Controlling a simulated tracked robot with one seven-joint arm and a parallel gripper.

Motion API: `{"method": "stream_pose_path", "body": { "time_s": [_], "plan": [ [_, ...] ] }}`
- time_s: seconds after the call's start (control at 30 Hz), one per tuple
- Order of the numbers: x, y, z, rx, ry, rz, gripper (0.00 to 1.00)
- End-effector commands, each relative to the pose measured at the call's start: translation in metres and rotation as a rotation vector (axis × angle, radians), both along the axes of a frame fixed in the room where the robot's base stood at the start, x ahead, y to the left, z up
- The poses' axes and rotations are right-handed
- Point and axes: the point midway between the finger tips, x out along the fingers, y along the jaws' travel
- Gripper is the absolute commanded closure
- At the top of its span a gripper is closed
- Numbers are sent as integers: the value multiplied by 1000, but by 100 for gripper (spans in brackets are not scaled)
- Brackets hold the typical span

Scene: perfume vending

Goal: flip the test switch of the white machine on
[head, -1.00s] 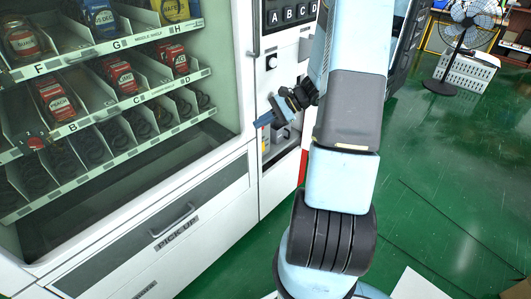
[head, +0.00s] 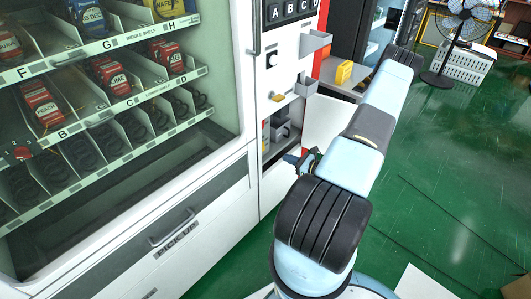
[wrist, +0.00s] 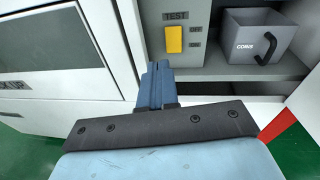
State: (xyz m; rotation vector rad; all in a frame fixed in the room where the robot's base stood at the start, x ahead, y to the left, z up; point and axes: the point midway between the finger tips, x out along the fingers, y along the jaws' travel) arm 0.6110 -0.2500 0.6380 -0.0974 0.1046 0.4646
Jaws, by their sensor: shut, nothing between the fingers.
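The yellow test switch (wrist: 174,39) sits under a TEST label on a grey panel inside the open lower compartment of the white machine (head: 215,195). Two small labels are to its right; I cannot tell which way it is set. In the head view the switch (head: 266,131) is a small yellow patch at the compartment's left. My gripper (wrist: 158,68) has its blue fingers shut and empty, pointing toward the compartment, just below and left of the switch in the wrist picture. It appears apart from the switch. In the head view my gripper (head: 291,159) is low by the compartment, partly hidden by my arm.
A grey box marked COINS (wrist: 262,35) with a black handle stands right of the switch. The white compartment door (head: 322,118) hangs open at right. A pick-up drawer (head: 170,228) is at left. A fan (head: 460,35) stands far back; green floor is clear at right.

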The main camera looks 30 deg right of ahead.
Motion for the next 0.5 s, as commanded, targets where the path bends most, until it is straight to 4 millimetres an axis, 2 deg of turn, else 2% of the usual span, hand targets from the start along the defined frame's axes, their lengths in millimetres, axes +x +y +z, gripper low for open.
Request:
{"method": "stream_pose_path", "body": {
  "time_s": [0.1,0.2,0.5],
  "plan": [
    [-8,-7,-23,40,16,-75,100],
    [-12,-10,-34,58,24,-112,100],
    [-13,-9,-39,66,28,-124,100]
  ]
}}
